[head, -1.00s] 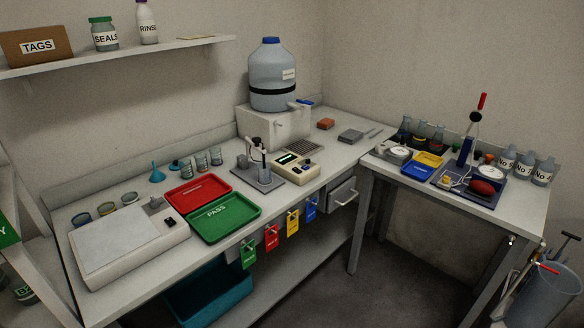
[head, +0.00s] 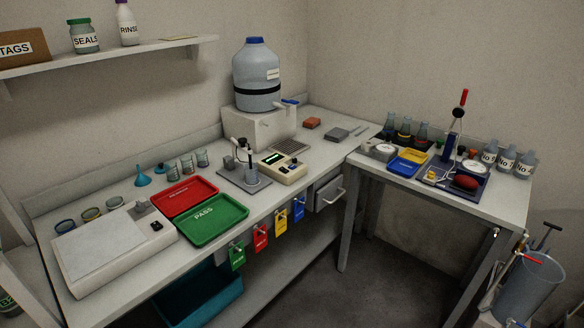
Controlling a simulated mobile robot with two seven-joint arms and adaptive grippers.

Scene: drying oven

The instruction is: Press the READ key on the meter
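The key labels are too small to read, so I cannot tell which key is READ. Neither of my grippers shows in the head view.
A red tray (head: 184,196) and a green PASS tray (head: 216,220) lie left of the meter. A large blue-capped carboy (head: 257,75) stands on a white block behind it. Coloured tags (head: 261,238) hang at the bench's front edge. The floor (head: 400,255) in front is clear.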

